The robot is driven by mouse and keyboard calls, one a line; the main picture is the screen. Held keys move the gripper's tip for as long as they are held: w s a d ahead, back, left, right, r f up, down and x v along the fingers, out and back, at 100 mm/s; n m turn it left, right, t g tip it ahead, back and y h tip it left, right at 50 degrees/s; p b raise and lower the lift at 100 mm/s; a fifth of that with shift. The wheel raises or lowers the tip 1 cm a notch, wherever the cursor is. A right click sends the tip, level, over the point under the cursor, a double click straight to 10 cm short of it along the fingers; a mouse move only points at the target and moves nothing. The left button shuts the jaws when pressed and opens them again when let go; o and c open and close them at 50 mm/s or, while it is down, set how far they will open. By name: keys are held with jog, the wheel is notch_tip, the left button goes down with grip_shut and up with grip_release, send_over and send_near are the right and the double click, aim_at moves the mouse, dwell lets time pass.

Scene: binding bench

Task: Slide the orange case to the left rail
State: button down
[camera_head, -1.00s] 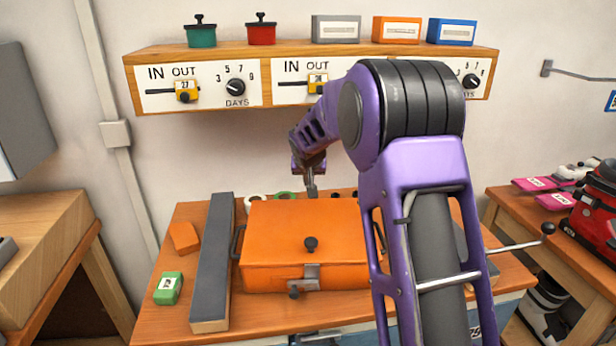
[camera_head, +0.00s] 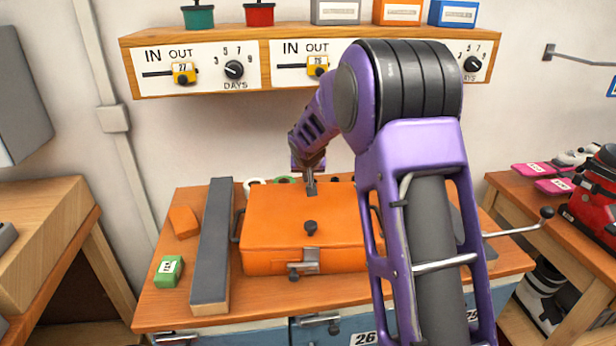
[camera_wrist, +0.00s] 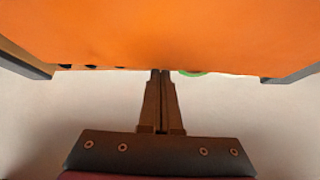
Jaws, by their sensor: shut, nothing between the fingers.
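The orange case (camera_head: 290,215) lies flat on the bench, lid shut, with a dark knob on top and a latch in front. The left rail (camera_head: 210,250), a long bar with a grey top, runs along its left side. A narrow gap holds the case's dark side handle; I cannot tell whether the handle touches the rail. My gripper (camera_head: 310,192) is shut and empty, pointing down at the case's far edge. In the wrist view my gripper's fingertips (camera_wrist: 161,72) meet the edge of the orange case (camera_wrist: 160,30); contact is unclear. My arm hides the case's right side.
An orange block (camera_head: 184,222) and a green tagged block (camera_head: 168,271) lie left of the rail. Green and white rings (camera_head: 285,180) lie behind the case. A shelf with dials (camera_head: 240,95) hangs above. A crank handle (camera_head: 546,213) sticks out at right.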

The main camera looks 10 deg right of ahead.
jog(key=shift+s+a+f+b, duration=0.1)
jog(key=shift+s+b, duration=0.3)
jog(key=shift+b, duration=0.1)
jog(key=shift+s+a+f+b, duration=0.1)
jog(key=shift+s+b, duration=0.25)
jog(key=shift+b, duration=0.15)
jog(key=shift+s+r, duration=0.15)
jog(key=shift+s, duration=0.2)
